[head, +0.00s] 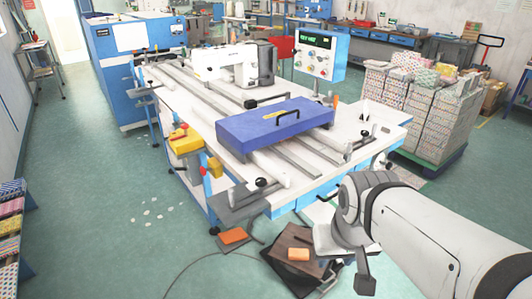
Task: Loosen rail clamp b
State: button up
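A white sewing table (385,120) carries long metal rails (285,155) across its top. Small clamp-like fittings with black knobs or handles sit at the rail ends. One black knob (261,182) is at the near left corner, and a black-handled fitting (366,132) is near the right end. No label is readable, so I cannot tell which is rail clamp b. My arm comes in from the lower right. My gripper (365,284) appears small and grey at its end, pointing down in front of the table and apart from the rails. Its fingers are not clear.
A blue-violet block with a black handle (275,124) lies across the rails. Behind it stand a white sewing machine (222,66) and a control panel (320,55). A yellow box (184,140) is at the table's left side. Dark items with orange pieces (298,254) sit low in front.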

aim_at(260, 182)
jog(key=u, duration=0.05)
jog(key=i, duration=1)
jog(key=z, duration=0.05)
